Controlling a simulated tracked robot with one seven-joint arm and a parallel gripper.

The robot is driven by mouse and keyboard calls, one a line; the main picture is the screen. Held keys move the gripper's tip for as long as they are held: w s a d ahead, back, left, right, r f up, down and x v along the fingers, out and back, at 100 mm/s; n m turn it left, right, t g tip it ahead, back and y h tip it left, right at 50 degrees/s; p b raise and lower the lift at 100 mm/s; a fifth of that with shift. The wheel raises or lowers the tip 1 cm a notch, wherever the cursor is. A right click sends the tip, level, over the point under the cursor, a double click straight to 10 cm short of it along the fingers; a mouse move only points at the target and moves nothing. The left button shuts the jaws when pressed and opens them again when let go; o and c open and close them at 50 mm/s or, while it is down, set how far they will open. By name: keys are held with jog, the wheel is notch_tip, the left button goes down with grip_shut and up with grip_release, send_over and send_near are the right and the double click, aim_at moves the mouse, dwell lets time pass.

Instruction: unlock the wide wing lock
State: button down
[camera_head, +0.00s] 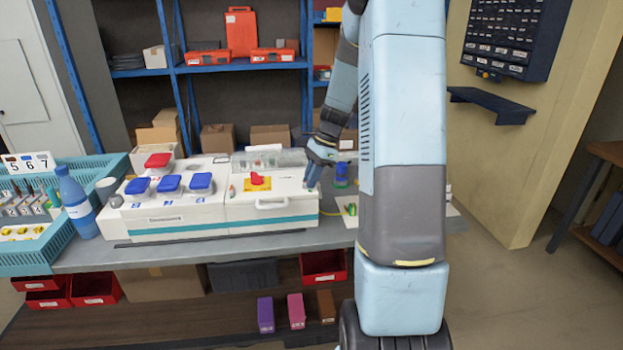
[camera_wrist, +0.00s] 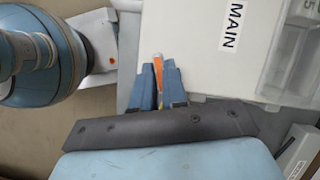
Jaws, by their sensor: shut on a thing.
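My gripper (camera_wrist: 160,82) is shut on a narrow orange piece (camera_wrist: 158,64), which stands up between its two blue fingers. The piece is mostly hidden by the fingers, so I cannot tell whether it is the wing lock or its exact shape. In the head view my gripper (camera_head: 313,172) points down at the right end of the white box (camera_head: 271,209). In the wrist view the white box (camera_wrist: 195,50) lies directly beside the fingers and carries a "MAIN" label. A red knob on a yellow plate (camera_head: 257,181) sits on its lid.
Blue-lidded sockets (camera_head: 169,183) and a red-lidded one (camera_head: 157,160) stand on the box at left. A blue bottle (camera_head: 76,203) and teal crate (camera_head: 40,240) are further left. Clear bins (camera_head: 262,160) stand behind. A small green-and-yellow item (camera_head: 350,209) lies to the right.

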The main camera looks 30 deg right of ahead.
jog(key=n+g, duration=0.1)
jog(key=n, duration=0.4)
jog(key=n+g+h, duration=0.1)
jog(key=n, duration=0.1)
jog(key=shift+w+g, duration=0.3)
jog(key=n+g+h, duration=0.1)
jog(key=n, duration=0.3)
jog(key=shift+a, duration=0.15)
jog(key=shift+n+g+h, duration=0.3)
jog(key=shift+n+h, duration=0.3)
jog(key=shift+n, duration=1.1)
jog(key=c, duration=1.2)
grip_release()
jog(key=shift+o, duration=0.2)
jog(key=v, duration=1.3)
jog(key=shift+w+r, duration=0.3)
